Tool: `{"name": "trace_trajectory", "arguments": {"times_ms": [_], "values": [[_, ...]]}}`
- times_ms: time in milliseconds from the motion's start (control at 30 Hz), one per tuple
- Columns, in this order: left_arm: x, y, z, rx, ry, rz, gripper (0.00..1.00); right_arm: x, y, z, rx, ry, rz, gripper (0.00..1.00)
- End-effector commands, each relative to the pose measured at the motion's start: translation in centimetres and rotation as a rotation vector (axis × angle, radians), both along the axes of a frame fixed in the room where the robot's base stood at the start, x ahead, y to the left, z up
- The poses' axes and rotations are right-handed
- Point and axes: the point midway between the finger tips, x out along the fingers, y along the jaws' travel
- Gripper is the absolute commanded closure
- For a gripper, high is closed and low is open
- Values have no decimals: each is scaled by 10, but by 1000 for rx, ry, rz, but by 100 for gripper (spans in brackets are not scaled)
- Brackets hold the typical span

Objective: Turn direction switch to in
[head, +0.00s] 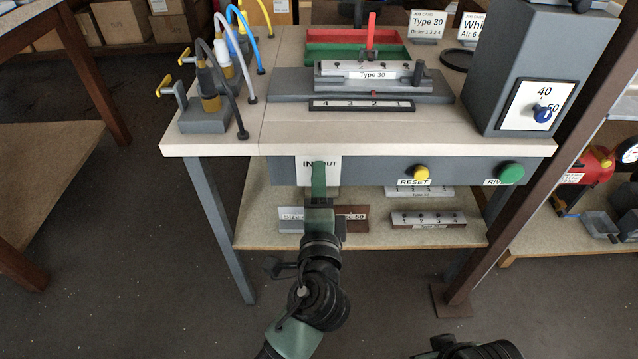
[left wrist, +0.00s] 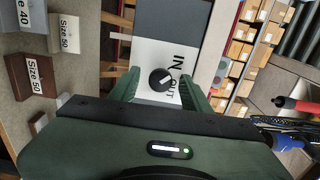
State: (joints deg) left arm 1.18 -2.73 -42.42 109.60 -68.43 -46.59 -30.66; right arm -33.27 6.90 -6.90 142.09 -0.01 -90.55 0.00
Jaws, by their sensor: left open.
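The direction switch is a black round knob (left wrist: 162,79) with a white line across it, on a white plate (left wrist: 150,57) marked IN and OUT. In the left wrist view the line is slanted; I cannot tell which word it points to. In the head view the plate (head: 303,172) is on the left of the table's front panel, and my gripper hides the knob. My left gripper (head: 319,178) is open in front of the plate. In the wrist view its fingers (left wrist: 158,88) are on either side of the knob, with gaps. My right gripper is not in view.
A yellow RESET button (head: 421,172) and a green button (head: 510,173) are farther right on the panel. Above is the worktop (head: 300,135) with a Type 30 fixture (head: 372,75). A lower shelf (head: 365,236) holds labelled profiles.

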Motion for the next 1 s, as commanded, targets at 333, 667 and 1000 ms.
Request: {"name": "trace_trajectory", "arguments": {"times_ms": [333,667,1000], "values": [[-49,0,-1,0,3,-1,52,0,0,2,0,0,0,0],[-78,0,0,-1,1,0,52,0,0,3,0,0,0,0],[-78,0,0,-1,1,1,52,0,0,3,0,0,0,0]]}}
